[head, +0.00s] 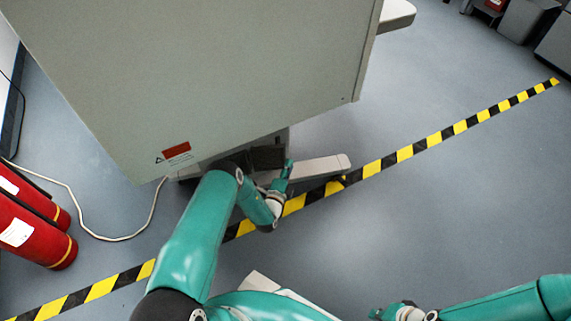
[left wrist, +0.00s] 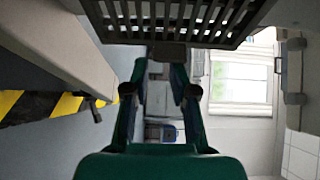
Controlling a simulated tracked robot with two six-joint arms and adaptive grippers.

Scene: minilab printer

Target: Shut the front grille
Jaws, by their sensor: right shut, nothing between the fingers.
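The front grille (left wrist: 185,20) is a dark slotted panel across the top of the left wrist view. A small dark tab (left wrist: 168,52) sticks out from its lower edge. In the head view the dark grille (head: 268,157) shows below the cabinet's lower edge, partly hidden by my arm. My left gripper (head: 285,178) is right at the grille. In the left wrist view its fingers (left wrist: 161,72) stand apart, with their tips at the tab; whether they clamp it I cannot tell. My right gripper (head: 388,313) is shut and empty at the bottom edge, away from the printer.
The large grey printer cabinet (head: 215,75) overhangs the grille. A pale foot bar (head: 318,168) sticks out beside my left gripper. Red extinguishers (head: 35,225) and a white cable (head: 110,238) lie to the left. Striped tape (head: 440,138) crosses the floor, which is open at right.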

